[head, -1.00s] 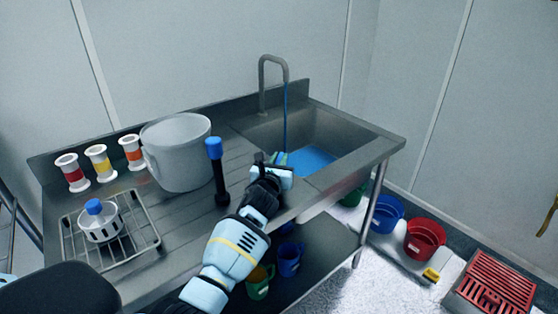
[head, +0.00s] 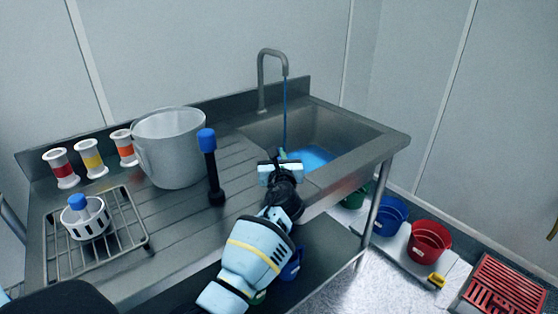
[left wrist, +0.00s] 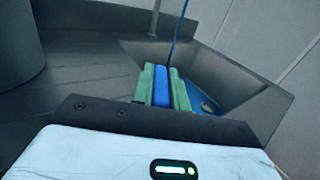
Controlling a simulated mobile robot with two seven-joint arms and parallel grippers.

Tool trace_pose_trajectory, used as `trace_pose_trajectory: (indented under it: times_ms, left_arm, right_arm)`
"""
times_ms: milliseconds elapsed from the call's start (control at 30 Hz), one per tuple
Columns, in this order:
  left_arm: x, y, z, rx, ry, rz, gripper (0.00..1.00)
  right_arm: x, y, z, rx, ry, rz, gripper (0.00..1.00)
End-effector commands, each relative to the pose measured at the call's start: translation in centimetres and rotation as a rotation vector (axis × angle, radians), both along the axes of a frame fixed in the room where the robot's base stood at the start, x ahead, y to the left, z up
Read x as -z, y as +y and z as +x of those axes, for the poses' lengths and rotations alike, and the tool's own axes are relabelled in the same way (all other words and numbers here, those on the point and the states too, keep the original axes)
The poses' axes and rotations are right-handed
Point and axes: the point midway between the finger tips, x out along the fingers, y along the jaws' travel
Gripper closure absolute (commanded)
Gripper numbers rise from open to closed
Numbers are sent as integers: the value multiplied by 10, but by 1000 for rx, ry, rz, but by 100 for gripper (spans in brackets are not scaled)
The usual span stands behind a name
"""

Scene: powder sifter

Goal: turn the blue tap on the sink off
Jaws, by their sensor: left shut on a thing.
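A grey curved spout (head: 262,75) stands behind the sink basin (head: 345,150), and a thin blue stream (head: 285,110) falls from it into blue liquid (head: 312,157). My left gripper (head: 283,155) is at the basin's front left part. In the left wrist view, its green fingers (left wrist: 162,70) are shut on a blue piece (left wrist: 161,88). I cannot tell whether this piece is the tap's handle; the gripper body hides its lower part. The stream (left wrist: 179,30) passes behind the fingers. A black post with a blue top (head: 207,140) stands upright on the counter, left of my gripper. My right gripper is not in view.
A large grey pot (head: 172,155) stands on the ribbed counter (head: 165,220). Several labelled spools (head: 90,158) are at the back left. A wire rack (head: 118,235) holds a white sifter cup (head: 85,222). Blue (head: 390,215) and red (head: 428,240) buckets stand on the floor right.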

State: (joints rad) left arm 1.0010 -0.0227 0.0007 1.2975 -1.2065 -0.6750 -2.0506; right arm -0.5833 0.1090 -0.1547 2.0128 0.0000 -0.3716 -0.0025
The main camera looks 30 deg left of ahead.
Motion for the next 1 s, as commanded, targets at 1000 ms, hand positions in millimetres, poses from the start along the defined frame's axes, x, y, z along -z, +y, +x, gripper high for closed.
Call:
trace_pose_trajectory:
  times_ms: [1000]
  left_arm:
    - [2,0,0,-580,3,-3,100]
  right_arm:
    - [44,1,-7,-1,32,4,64]
